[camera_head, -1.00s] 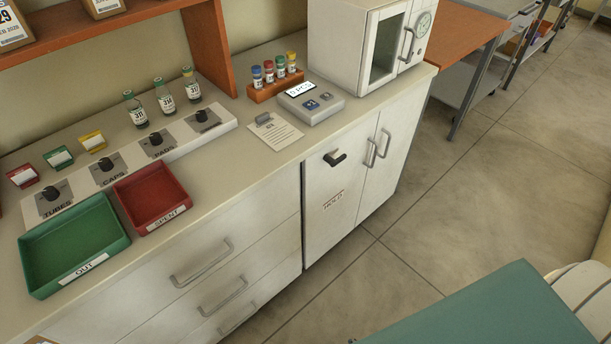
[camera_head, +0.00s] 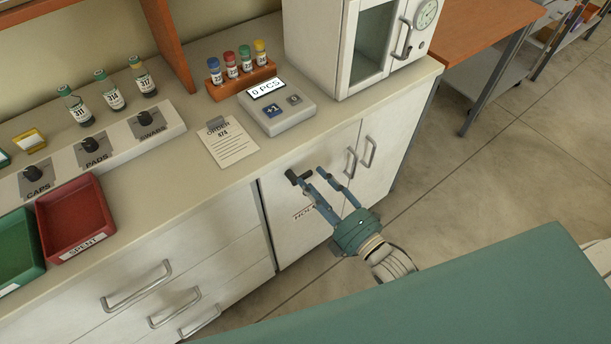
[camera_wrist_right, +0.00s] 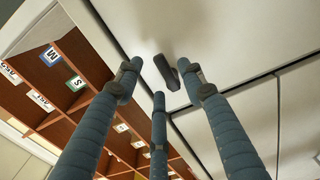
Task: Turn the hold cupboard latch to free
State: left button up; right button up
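The hold cupboard door (camera_head: 285,232) is white, closed, and carries a HOLD label (camera_head: 301,213) partly hidden by a finger. Its dark latch (camera_head: 294,178) is near the top of the door. My right gripper (camera_head: 321,173) is in front of the door with its fingers spread. In the right wrist view the black latch (camera_wrist_right: 166,72) sits between the open fingertips (camera_wrist_right: 158,80), close to the right finger. Whether that finger touches it I cannot tell. My left gripper is not in view.
The counter above holds an order sheet (camera_head: 230,142), a counter device (camera_head: 277,105), a vial rack (camera_head: 240,82) and a white incubator (camera_head: 345,50). Drawers (camera_head: 170,270) lie to the left. Door handles (camera_head: 351,163) stick out just right of the latch.

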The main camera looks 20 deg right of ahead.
aim_at(307, 176)
jog(key=shift+b+x, duration=0.5)
jog(key=shift+x, duration=1.65)
jog(key=shift+d, duration=0.1)
jog(key=shift+f, duration=0.1)
grip_shut()
